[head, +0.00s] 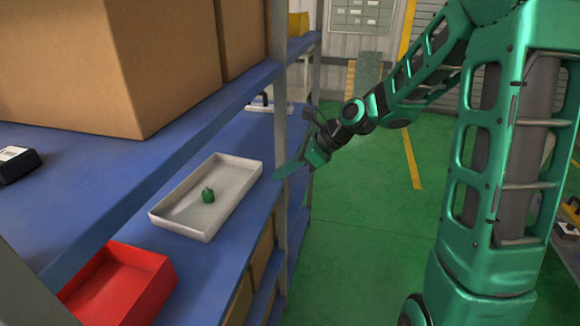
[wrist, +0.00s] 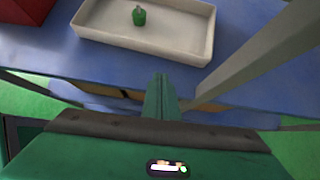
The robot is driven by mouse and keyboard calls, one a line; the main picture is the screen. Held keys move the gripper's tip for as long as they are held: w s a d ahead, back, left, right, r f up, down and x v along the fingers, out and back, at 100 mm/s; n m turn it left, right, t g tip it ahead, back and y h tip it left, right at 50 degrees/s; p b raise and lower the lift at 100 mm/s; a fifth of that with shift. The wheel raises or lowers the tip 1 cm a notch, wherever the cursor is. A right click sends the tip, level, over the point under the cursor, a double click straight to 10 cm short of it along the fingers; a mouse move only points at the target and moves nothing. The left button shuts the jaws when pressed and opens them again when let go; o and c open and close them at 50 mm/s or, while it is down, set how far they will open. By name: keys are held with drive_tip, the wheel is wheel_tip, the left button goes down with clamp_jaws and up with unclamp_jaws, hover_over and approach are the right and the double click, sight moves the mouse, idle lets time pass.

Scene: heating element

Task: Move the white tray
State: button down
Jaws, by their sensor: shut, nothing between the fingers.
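The white tray (head: 176,217) lies flat on the blue shelf and holds a small green object (head: 208,195). In the wrist view the tray (wrist: 190,42) is at the top, with the green object (wrist: 139,17) inside it. My gripper (head: 281,174) is shut and empty. It is to the right of the tray, apart from it, near the shelf's front edge and upright. In the wrist view my closed gripper fingers (wrist: 160,97) point toward the tray's near side.
A red bin (head: 130,283) sits left of the tray. A grey shelf upright (head: 279,110) stands between the tray and the far shelf section. Cardboard boxes (head: 150,60) fill the shelf above. A black device (head: 17,163) lies at the left.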

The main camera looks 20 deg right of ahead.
sight(248, 185)
drive_tip(key=x, duration=0.5)
drive_tip(key=shift+w+a+r, duration=0.15)
drive_tip(key=shift+w+a, duration=0.45)
drive_tip(key=shift+a, duration=0.3)
drive_tip(key=shift+w+a, duration=0.4)
drive_tip(key=shift+a, duration=0.2)
